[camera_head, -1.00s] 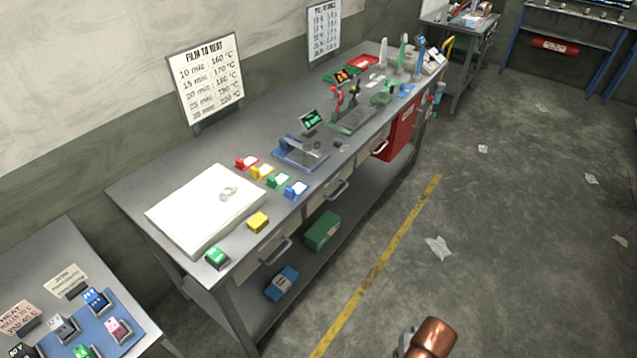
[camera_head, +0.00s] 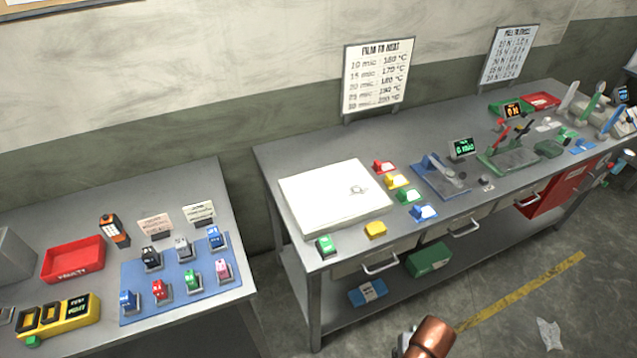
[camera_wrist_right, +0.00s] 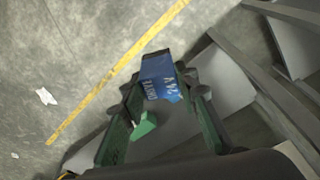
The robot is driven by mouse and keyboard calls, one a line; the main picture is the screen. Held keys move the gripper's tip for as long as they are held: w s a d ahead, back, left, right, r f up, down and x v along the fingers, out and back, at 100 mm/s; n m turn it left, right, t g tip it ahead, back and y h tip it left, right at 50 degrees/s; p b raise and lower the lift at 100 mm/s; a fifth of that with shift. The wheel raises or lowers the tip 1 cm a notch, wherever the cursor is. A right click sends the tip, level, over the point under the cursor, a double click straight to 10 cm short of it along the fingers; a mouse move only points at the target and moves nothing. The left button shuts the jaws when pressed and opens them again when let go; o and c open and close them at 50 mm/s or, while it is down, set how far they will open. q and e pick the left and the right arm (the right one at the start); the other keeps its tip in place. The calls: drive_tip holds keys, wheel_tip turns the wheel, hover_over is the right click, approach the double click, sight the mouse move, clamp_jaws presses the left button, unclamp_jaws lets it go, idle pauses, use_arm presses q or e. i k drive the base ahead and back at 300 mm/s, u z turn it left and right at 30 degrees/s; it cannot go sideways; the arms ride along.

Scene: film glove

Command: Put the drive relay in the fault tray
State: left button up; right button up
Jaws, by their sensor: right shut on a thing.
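The drive relay (camera_wrist_right: 158,75) is a blue block with white lettering reading "DRIVE" and "24 V" in the right wrist view. My right gripper (camera_wrist_right: 160,92) is shut on it, with a dark green finger on each side, and holds it above the floor. The fault tray (camera_head: 73,261) is red, with "FAULT" on its front wall, and stands on the left table in the head view. It looks empty. My right gripper is out of the head view. My left gripper is in neither view.
A blue mat (camera_head: 128,278) with several small blocks lies right of the tray. A black and orange handheld device (camera_head: 114,231) stands close to the tray, and a yellow unit (camera_head: 58,316) lies in front. A gap separates this table from the long workbench (camera_head: 290,232).

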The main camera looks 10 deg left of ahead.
sight(78, 263)
drive_tip(key=u, duration=1.85)
